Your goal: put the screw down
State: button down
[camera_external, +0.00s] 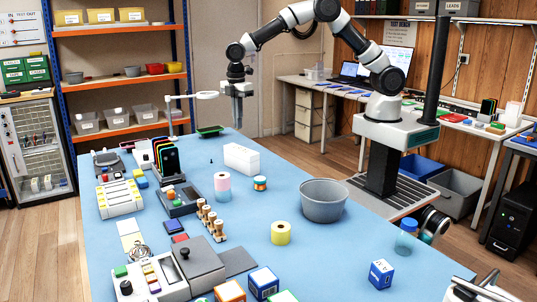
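My gripper (238,122) hangs pointing down over the far end of the blue-topped table (320,242). Its fingers look close together, but the view is too small to show whether they are shut or whether a screw is between them. A tiny dark upright object (211,160) stands on the blue top, below and left of the gripper and apart from it. It may be a screw; it is too small to be sure.
A white box (241,159) lies close to the gripper, with a green tray (210,130) on its left. A grey bowl (324,202), a pink-and-white roll (222,188) and a yellow roll (281,233) stand nearer. Bare blue surface surrounds the tiny dark object.

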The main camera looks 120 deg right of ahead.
aim_at(239, 149)
notch_tip(239, 149, down, 8)
jog(key=shift+r, duration=0.1)
dwell(0.4)
jog(key=c, duration=2)
grip_release()
jog(key=shift+c, duration=0.2)
notch_tip(239, 149, up, 12)
jog(key=shift+r, duration=0.1)
jog(key=shift+o, duration=0.7)
